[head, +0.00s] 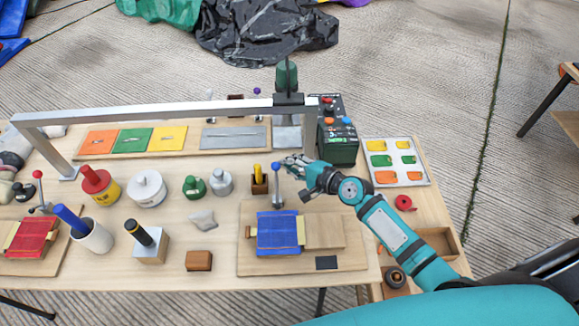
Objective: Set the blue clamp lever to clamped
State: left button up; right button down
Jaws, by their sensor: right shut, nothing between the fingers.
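The blue clamp lever (277,184) stands about upright at the back edge of a wooden board, with its round blue knob on top. My right gripper (289,164) comes in from the right and is shut and empty. Its fingertips are just right of the blue knob in the picture; I cannot tell whether they touch it. The lever's base is small and partly unclear. My left gripper is not in view.
A metal frame (190,112) spans the table behind the lever. A small block holder with a yellow piece (259,180) stands close left of the lever. A dark green control box (337,140) stands behind my right gripper. A red-knobbed lever (40,190) is at far left.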

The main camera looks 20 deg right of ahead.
jog(key=s+n+t+b, duration=0.1)
jog(key=b, duration=0.2)
jog(key=s+r+n+t+b, duration=0.1)
jog(key=b, duration=0.2)
jog(key=s+a+n+t+y+b, duration=0.1)
jog(key=b, duration=0.2)
jog(key=shift+s+a+r+t, duration=0.1)
jog(key=shift+s+r+t, duration=0.25)
jog(key=shift+r+t, duration=0.05)
jog(key=shift+s+a+r+b, duration=0.1)
jog(key=shift+s+r+b, duration=0.2)
jog(key=shift+s, duration=0.1)
